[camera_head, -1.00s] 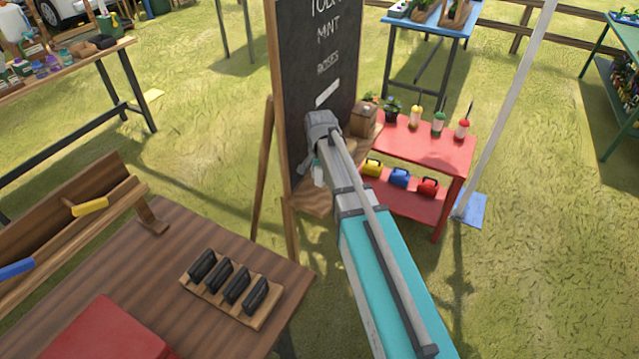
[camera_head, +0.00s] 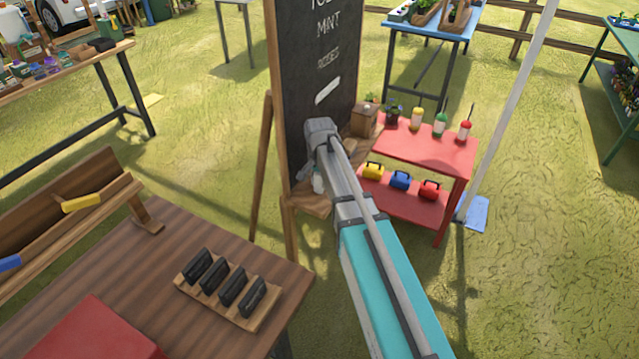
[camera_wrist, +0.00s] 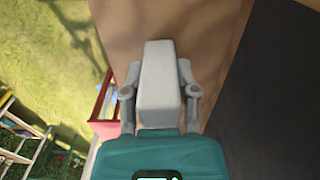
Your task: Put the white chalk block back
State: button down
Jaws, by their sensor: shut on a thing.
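The white chalk block (camera_wrist: 158,82) is held upright-looking between the two fingers of my gripper (camera_wrist: 159,90) in the wrist view, over a brown wooden surface (camera_wrist: 115,25). In the head view my gripper (camera_head: 312,176) is in front of the lower part of the chalkboard (camera_head: 300,100), just above its wooden ledge (camera_head: 318,205). A small pale end of the block (camera_head: 318,183) shows there below the wrist. Whether the block touches the ledge is hard to tell.
The red shelf (camera_head: 425,150) with bottles and small coloured cases stands right of the ledge. A wooden box (camera_head: 364,120) is close beside my wrist. The brown table (camera_head: 190,245) with a rack of black blocks (camera_head: 225,285) is at the front left.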

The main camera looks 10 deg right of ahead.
jog(key=shift+f, duration=0.1)
jog(key=shift+c, duration=1.9)
grip_release()
notch_tip(320, 180, up, 12)
jog(key=p, duration=1.2)
jog(key=s+d+n, duration=0.3)
jog(key=s, duration=0.6)
jog(key=s+d+n, duration=0.2)
jog(key=s+n, duration=0.2)
jog(key=s, duration=0.6)
jog(key=shift+s+d, duration=0.3)
jog(key=shift+d, duration=0.1)
